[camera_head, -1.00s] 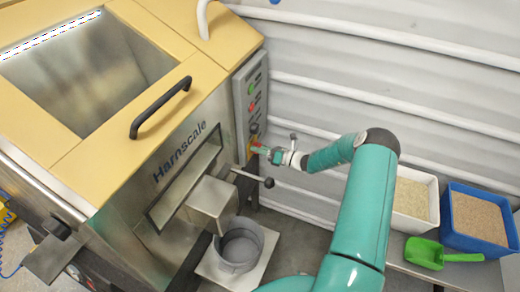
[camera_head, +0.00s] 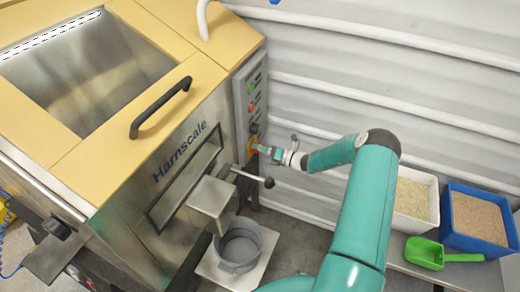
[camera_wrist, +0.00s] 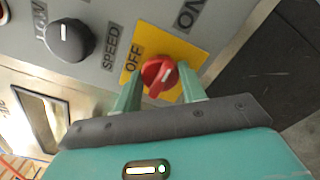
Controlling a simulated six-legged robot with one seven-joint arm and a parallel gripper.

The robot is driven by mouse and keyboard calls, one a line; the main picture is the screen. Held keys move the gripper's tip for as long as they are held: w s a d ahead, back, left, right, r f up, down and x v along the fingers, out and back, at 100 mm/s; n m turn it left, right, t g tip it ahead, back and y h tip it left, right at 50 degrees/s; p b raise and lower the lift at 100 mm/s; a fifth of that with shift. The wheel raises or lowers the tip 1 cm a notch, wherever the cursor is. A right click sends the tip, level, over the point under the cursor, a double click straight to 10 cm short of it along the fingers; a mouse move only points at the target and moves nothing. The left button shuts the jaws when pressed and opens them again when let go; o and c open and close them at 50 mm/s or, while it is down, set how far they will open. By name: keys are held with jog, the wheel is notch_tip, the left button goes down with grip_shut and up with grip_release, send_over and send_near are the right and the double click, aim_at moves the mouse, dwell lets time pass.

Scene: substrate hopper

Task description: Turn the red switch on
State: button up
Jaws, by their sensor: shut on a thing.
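The red switch (camera_wrist: 158,75) is a round knob with a raised grip and a pale mark, on a yellow plate (camera_wrist: 190,52) in the wrist view. OFF is printed at its left and ON at its upper right. My gripper (camera_wrist: 160,90) has one finger on each side of the knob and is shut on it. The fingers hide part of the plate's lower edge. In the head view, my gripper (camera_head: 262,149) reaches the lower end of the control panel (camera_head: 249,95), and the switch is mostly hidden there.
A black SPEED knob (camera_wrist: 70,40) sits left of the switch. A lever with a black ball end (camera_head: 268,183) sticks out below my wrist. A grey pot (camera_head: 240,248) stands under the spout. White and blue bins (camera_head: 460,236) and a green scoop (camera_head: 424,253) are at right.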

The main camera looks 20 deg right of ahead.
jog(key=o, duration=1)
jog(key=v, duration=1.3)
jog(key=shift+s+d, duration=0.25)
jog(key=shift+s, duration=0.05)
jog(key=s+a+r+n+g+h, duration=0.2)
jog(key=s+a+r+n+g, duration=0.3)
jog(key=a+r+n, duration=0.45)
jog(key=s+a+r+n+g+h, duration=0.25)
jog(key=a+r+n+g, duration=0.35)
jog(key=a+r+n, duration=0.3)
jog(key=s+a+r+n+t+h, duration=0.1)
jog(key=s+r+n+h, duration=0.1)
jog(key=s+r+n, duration=0.3)
jog(key=s+a+r+n+t+h, duration=0.1)
jog(key=s+a+r+n+h, duration=0.1)
jog(key=s+r+n, duration=0.4)
jog(key=s+a+r+n+t+h, duration=0.1)
jog(key=s+r+n+h, duration=0.3)
jog(key=s+n, duration=0.4)
jog(key=shift+s+a+r+t, duration=0.1)
jog(key=shift+s+r+t, duration=0.1)
jog(key=shift+s+r, duration=0.25)
jog(key=shift+s+a+r+t, duration=0.1)
jog(key=shift+s+r+t, duration=0.15)
jog(key=shift+s, duration=0.35)
